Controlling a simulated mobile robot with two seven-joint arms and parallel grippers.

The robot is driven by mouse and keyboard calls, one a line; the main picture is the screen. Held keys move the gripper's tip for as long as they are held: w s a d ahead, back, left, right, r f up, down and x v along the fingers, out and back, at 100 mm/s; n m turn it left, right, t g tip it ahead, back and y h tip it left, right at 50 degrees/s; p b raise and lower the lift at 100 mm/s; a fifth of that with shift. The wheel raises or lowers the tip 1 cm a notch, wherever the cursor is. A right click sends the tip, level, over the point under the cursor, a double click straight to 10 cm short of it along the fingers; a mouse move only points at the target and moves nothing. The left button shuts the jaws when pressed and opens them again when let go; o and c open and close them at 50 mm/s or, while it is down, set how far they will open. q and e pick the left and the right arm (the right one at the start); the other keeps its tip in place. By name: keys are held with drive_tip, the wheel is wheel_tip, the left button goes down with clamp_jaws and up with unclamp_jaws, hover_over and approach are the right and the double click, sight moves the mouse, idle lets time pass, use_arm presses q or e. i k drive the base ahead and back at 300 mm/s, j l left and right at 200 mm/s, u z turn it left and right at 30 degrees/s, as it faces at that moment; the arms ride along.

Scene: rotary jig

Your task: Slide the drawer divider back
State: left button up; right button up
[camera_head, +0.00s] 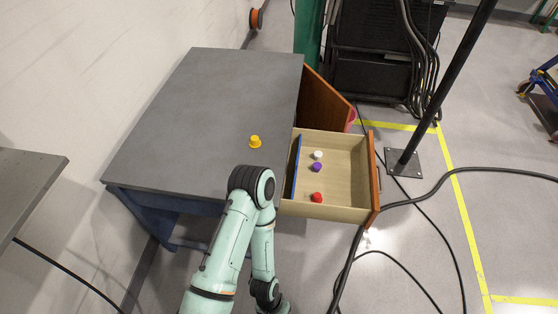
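The open drawer (341,135) sticks out from the right side of the grey-topped cabinet. It has pale wooden walls and a reddish-brown front (375,185). The blue drawer divider (296,163) stands upright across it, at the end near the cabinet. To the divider's right, a white piece (318,154), a purple piece (316,167) and a red piece (317,197) lie on the drawer floor. One of my arms bends up from the bottom edge and back down, left of the drawer. Neither of my grippers shows.
A yellow piece (255,142) sits on the grey cabinet top (215,105). A brown open door (325,100) stands behind the drawer. A black post (445,90) and floor cables are at the right. The drawer's right half is mostly clear.

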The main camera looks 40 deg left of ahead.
sight(296, 168)
drive_tip(key=k+l+u, duration=0.1)
drive_tip(key=u, duration=1.55)
